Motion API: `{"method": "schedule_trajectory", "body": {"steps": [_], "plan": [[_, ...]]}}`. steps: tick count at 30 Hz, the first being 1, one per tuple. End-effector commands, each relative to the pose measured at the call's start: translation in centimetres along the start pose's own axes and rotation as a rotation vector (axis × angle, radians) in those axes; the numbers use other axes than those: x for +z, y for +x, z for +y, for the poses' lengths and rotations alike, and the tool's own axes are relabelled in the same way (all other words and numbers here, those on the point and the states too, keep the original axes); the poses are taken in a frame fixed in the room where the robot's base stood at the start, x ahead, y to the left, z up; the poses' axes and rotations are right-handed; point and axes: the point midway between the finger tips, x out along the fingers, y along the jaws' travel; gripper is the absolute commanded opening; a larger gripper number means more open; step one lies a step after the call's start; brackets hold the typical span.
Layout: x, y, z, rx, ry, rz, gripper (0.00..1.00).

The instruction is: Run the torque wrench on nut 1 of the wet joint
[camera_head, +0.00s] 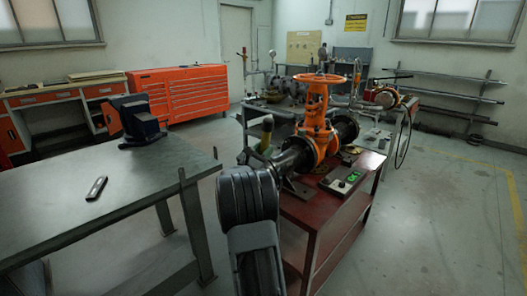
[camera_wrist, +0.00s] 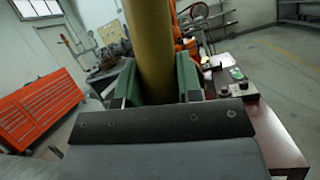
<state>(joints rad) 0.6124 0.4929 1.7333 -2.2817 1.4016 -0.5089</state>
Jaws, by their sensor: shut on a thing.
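My gripper (camera_wrist: 159,82) has green fingers and is shut around a thick yellow cylindrical tool (camera_wrist: 152,40), seemingly the torque wrench. In the head view the tool's yellow end (camera_head: 267,124) stands up just left of the valve, and my wrist and forearm hide much of the gripper. The orange gate valve (camera_head: 316,125) with its orange handwheel (camera_head: 318,80) sits on the red cart (camera_head: 318,212), with dark pipe flanges on both sides. The nuts are too small to tell apart, and which joint is wet does not show. I cannot tell whether the tool touches a nut.
A grey bench (camera_head: 60,205) at left holds a vise (camera_head: 138,120) and a small dark device (camera_head: 97,188). An orange tool cabinet (camera_head: 180,93) stands behind. The floor at right is open.

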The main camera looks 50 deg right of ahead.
Motion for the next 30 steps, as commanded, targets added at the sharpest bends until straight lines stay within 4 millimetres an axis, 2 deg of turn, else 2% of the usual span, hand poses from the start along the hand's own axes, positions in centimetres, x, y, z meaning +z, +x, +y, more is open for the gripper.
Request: {"method": "schedule_trajectory", "body": {"steps": [11,30], "plan": [[0.5,-0.6,0.2,0.001,0.004,-0.005,0.0],[1.8,-3.7,0.7,0.001,0.003,-0.005,0.0]]}}
